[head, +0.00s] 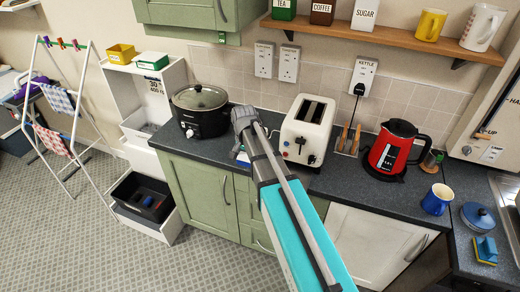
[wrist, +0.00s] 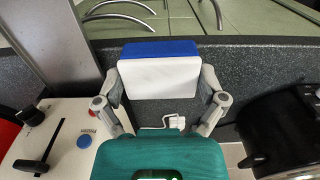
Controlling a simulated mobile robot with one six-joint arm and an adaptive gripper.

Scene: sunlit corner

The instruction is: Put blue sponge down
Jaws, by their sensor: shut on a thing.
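The blue sponge (wrist: 160,49), with a white face (wrist: 160,77), is held between the two grey fingers of my gripper (wrist: 160,88) in the wrist view. In the head view a small blue and white part of it (head: 242,158) shows beside my arm, between the slow cooker and the toaster. My arm hides most of the gripper there. The dark worktop (head: 212,150) lies around this spot. I cannot tell whether the sponge touches it.
The black slow cooker (head: 201,116) stands left and the cream toaster (head: 306,130) right of my arm. A red kettle (head: 392,150), blue mug (head: 437,199) and another blue-and-yellow sponge (head: 485,251) are further right. A white plug (wrist: 174,121) shows below the held sponge.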

